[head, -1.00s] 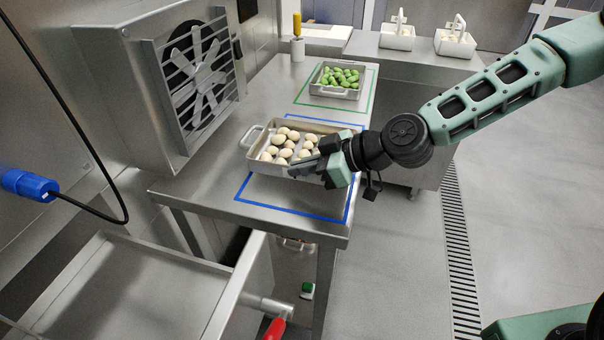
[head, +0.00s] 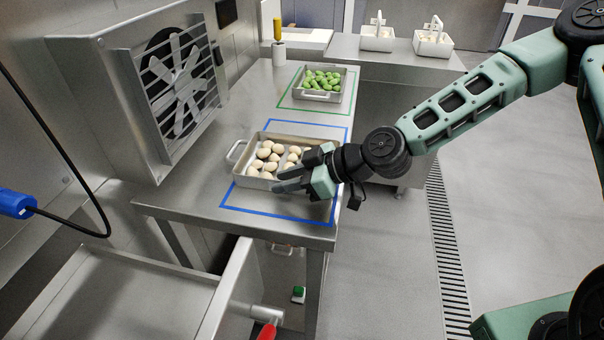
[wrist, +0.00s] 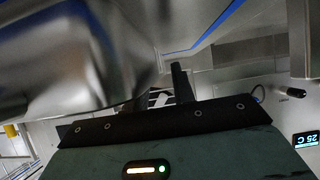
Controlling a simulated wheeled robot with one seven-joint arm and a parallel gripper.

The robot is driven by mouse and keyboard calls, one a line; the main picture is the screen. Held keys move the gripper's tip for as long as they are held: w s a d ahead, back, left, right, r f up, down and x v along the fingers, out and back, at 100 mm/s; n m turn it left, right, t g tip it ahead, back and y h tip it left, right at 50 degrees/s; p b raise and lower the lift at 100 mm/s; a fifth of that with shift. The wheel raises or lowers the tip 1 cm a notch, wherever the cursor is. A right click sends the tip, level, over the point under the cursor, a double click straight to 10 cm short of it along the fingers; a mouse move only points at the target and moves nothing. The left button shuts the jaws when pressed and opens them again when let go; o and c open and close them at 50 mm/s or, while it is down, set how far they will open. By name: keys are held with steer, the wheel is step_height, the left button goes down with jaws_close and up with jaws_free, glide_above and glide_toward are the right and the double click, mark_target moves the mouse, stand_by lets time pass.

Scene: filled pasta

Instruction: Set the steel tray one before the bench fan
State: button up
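A steel tray (head: 240,166) holding pale round pasta stands on the steel bench, in front and to the right of the bench fan (head: 182,84). It lies mostly within the blue outline (head: 345,150), and its left end with the handle reaches over the outline's left line towards the fan. My gripper (head: 287,178) is at the tray's near right side, its dark fingers apart with a gap between them. In the wrist view a blurred steel surface fills the upper left, beside the fingers (wrist: 162,90). The tray's right end is partly hidden by my gripper.
A second steel tray (head: 322,97) with green pasta stands farther back in a green outline (head: 345,100). Two white caddies (head: 377,40) are on the back counter. An open drawer (head: 105,300) lies below left.

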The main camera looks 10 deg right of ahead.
steer(key=v, duration=1.2)
steer(key=shift+d+f, duration=0.1)
steer(key=shift+d, duration=0.05)
